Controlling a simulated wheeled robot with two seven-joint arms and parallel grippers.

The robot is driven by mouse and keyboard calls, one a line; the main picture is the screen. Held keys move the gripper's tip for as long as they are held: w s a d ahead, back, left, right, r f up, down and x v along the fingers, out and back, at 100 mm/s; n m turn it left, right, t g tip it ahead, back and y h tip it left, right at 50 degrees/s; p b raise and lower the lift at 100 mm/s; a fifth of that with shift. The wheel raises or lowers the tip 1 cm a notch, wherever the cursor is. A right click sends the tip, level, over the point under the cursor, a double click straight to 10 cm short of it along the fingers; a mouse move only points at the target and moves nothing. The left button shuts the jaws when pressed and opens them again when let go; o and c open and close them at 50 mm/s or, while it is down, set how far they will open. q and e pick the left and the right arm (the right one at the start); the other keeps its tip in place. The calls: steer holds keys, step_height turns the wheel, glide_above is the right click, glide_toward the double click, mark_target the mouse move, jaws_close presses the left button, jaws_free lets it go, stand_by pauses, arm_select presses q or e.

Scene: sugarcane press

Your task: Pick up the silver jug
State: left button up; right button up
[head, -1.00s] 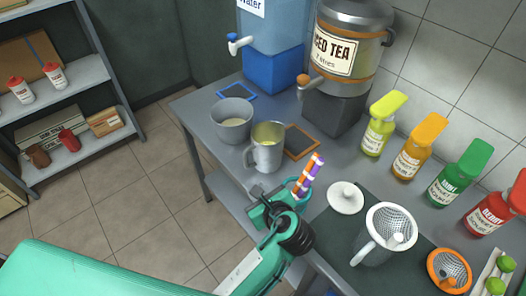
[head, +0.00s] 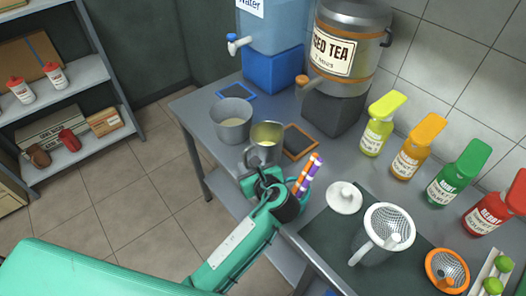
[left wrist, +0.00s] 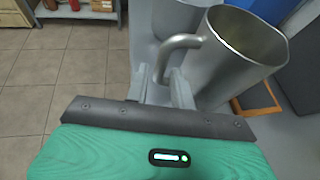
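The silver jug (head: 266,134) stands upright on the grey table, beside a grey pot. In the left wrist view the jug (left wrist: 235,60) fills the upper right, with its curved handle (left wrist: 180,42) pointing towards me. My left gripper (head: 262,174) is at the near side of the jug in the head view and hides its lower part. In the left wrist view the fingers of my left gripper (left wrist: 160,88) are apart, one on each side of the handle's lower end. I cannot tell whether they touch it. My right gripper is not in view.
A grey pot (head: 231,121) stands behind the jug to the left, and a black framed board (head: 299,142) lies to its right. A cup of coloured straws (head: 306,177) is close to my gripper. A white lid (head: 344,197) and a strainer jug (head: 384,234) stand farther right.

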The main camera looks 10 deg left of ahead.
mark_target(246, 162)
arm_select(q)
steer(key=x, duration=0.4)
jaws_close()
steer(key=shift+r, duration=0.1)
steer(key=shift+r, duration=0.1)
